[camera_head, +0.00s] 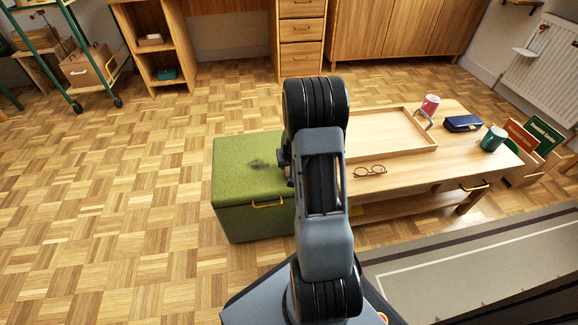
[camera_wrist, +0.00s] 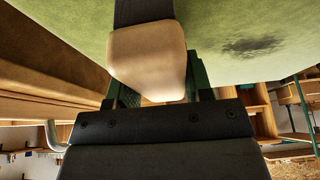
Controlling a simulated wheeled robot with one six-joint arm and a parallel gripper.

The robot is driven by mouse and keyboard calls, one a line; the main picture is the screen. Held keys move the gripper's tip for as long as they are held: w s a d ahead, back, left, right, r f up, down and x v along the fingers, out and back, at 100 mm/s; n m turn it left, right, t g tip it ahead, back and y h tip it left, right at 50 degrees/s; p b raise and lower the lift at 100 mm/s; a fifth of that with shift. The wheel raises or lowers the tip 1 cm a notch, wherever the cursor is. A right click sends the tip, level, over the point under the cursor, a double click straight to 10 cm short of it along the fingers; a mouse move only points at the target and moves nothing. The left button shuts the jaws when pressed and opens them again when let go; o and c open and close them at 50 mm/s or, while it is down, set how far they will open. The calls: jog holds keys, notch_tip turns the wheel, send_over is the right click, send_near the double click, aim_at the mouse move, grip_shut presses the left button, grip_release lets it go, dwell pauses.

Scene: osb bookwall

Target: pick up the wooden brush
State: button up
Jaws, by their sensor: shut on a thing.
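The wooden brush (camera_wrist: 148,62) shows in the wrist view as a pale, rounded wooden block with a dark part beyond it. My gripper (camera_wrist: 161,88) is shut on it, with a green-lined finger at each side. The brush is close to the green top of a storage bench (camera_wrist: 225,20); I cannot tell whether it still touches it. In the head view my arm covers the brush and most of my gripper, over the right part of the green bench (camera_head: 235,180).
A low wooden table (camera_head: 440,170) adjoins the bench on the right. It carries a wooden tray (camera_head: 390,152), glasses (camera_head: 370,171), a pink mug (camera_head: 430,104), a dark blue case (camera_head: 463,123) and a green mug (camera_head: 492,138). The parquet floor at left is clear.

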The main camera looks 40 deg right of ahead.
jog(key=shift+c, duration=0.9)
jog(key=shift+r, duration=0.1)
jog(key=shift+r, duration=0.15)
notch_tip(320, 180, up, 4)
jog(key=p, duration=0.3)
jog(key=s+r, duration=0.1)
jog(key=s+r+p, duration=0.1)
jog(key=s+r, duration=0.1)
jog(key=s+r+p, duration=0.1)
jog(key=shift+s+a+r, duration=0.15)
jog(key=shift+a+r, duration=0.1)
jog(key=shift+r, duration=0.15)
jog(key=s+a+r, duration=0.1)
jog(key=s+r, duration=0.3)
jog(key=s, duration=0.5)
jog(key=shift+s+a, duration=0.2)
jog(key=shift+s, duration=0.1)
jog(key=shift+r, duration=0.1)
